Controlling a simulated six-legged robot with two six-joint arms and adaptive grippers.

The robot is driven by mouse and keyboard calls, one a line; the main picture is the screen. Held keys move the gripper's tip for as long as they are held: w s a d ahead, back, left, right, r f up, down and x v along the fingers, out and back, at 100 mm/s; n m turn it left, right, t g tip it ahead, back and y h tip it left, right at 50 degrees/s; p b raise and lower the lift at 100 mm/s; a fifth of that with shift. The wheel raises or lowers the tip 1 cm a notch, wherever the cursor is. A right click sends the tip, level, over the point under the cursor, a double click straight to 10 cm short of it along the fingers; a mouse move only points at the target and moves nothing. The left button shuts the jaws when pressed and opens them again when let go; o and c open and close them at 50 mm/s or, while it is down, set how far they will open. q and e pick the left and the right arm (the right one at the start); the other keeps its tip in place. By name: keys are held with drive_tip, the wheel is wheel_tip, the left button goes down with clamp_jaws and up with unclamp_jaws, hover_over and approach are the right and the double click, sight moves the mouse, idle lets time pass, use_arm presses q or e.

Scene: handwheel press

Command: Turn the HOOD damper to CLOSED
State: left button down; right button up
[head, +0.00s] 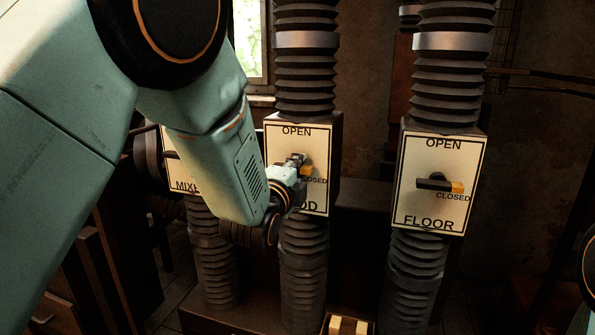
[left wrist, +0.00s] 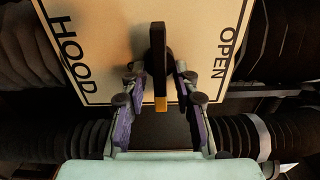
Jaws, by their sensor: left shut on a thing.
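The HOOD damper plate (head: 285,146) is cream with a black border, OPEN at its top and CLOSED at its right. Its dark handle with a yellow tip (head: 307,170) lies about level, the tip pointing right beside CLOSED. My left gripper (head: 297,160) is at the handle and covers part of it and part of the word HOOD. In the left wrist view the black handle (left wrist: 158,50) stands between the two fingers, its yellow end toward my wrist. My right gripper is out of view.
The FLOOR damper plate (head: 441,205) is to the right, its handle (head: 440,184) level with the yellow tip toward CLOSED. The MIXER-side plate (head: 180,172) at left is mostly hidden by my arm. Ribbed ducts (head: 305,270) run above and below the plates.

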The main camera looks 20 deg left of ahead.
use_arm(q)
drive_tip(key=shift+f, duration=0.2)
drive_tip(key=c, duration=1.4)
unclamp_jaws()
drive_tip(key=shift+s+r, duration=0.1)
drive_tip(key=shift+s, duration=0.15)
drive_tip(key=s, duration=0.7)
drive_tip(key=shift+a, duration=0.15)
drive_tip(key=shift+s, duration=0.15)
